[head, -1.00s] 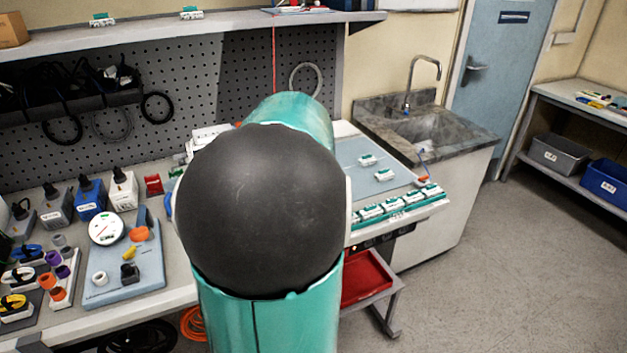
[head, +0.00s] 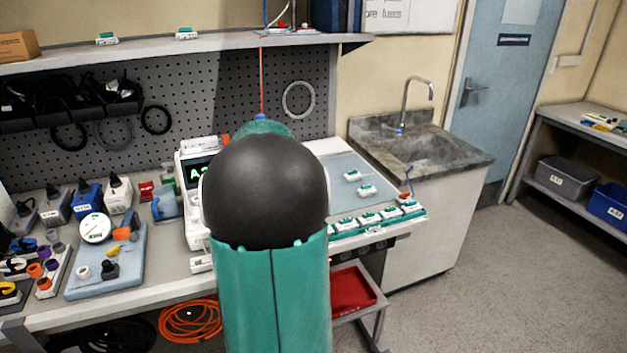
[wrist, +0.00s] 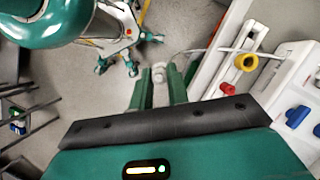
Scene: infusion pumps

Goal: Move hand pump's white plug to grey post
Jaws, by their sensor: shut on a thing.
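My gripper (wrist: 161,82) shows in the wrist view with its two green fingers close together, shut on a small white plug (wrist: 159,72) at their tips. A pale thin tube (wrist: 215,50) runs from near the plug to the right, toward a white device (wrist: 300,70). I cannot tell whether this is the hand pump. In the head view my own arm hides the gripper and the plug. I cannot make out the grey post for sure in either view.
In the wrist view a yellow knob (wrist: 245,62) and a blue part (wrist: 297,116) lie to the right of my gripper. In the head view, a white monitor (head: 192,222) stands beside my arm on the bench. A blue-grey board (head: 85,285) lies left; a sink (head: 425,150) stands right.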

